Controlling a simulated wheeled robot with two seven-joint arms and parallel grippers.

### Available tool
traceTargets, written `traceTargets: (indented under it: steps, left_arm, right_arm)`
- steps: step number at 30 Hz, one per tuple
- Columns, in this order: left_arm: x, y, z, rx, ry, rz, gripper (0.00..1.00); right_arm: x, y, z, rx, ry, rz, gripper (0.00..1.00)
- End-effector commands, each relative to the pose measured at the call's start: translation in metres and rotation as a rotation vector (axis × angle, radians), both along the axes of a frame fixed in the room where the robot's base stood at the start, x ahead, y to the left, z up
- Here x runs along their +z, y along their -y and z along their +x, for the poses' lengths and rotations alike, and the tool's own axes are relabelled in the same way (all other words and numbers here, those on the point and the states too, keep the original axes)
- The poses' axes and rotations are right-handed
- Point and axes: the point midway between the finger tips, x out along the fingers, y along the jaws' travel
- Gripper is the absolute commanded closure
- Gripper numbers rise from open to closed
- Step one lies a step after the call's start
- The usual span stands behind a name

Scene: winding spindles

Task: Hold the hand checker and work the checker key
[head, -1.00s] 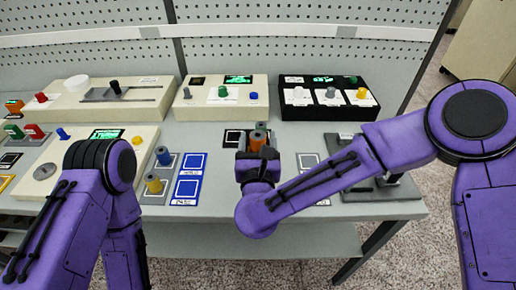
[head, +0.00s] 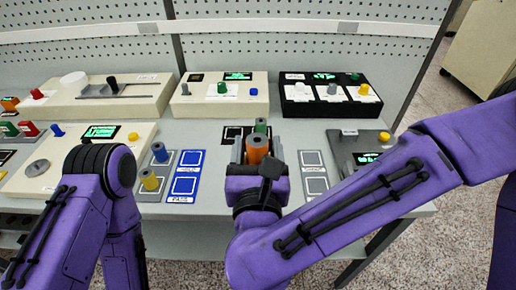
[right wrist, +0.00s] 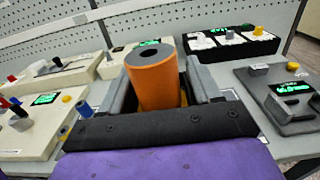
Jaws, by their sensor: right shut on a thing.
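My right gripper (head: 258,143) is shut on an upright orange spindle (head: 257,150), near the table's front middle. The orange spindle fills the right wrist view's centre (right wrist: 156,82), with a dark hole in its top and a finger on each side. A green spindle (head: 261,126) stands just behind it. A dark grey unit (head: 350,147) with a green display and a yellow knob (head: 385,137) sits to the right, apart from the gripper; I cannot tell if it is the hand checker. It also shows in the right wrist view (right wrist: 262,82). My left gripper is out of view.
A blue spindle (head: 159,152) and a yellow spindle (head: 149,179) stand left of a blue-framed pad (head: 184,186). Cream consoles (head: 212,105) and a black console (head: 311,105) line the back. Grey marked pads (head: 315,186) lie right of the gripper.

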Motion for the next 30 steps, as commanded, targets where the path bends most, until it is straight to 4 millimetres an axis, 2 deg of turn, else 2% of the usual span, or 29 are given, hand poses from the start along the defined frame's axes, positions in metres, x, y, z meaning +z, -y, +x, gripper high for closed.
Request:
traceTargets:
  steps: [3, 30]
  left_arm:
    - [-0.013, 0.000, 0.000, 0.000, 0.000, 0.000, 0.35]
    - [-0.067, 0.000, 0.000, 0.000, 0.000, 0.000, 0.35]
  right_arm:
    - [-0.012, 0.001, 0.009, -0.003, -0.002, 0.001, 0.76]
    - [-0.067, 0.000, 0.076, -0.002, -0.001, 0.001, 0.76]
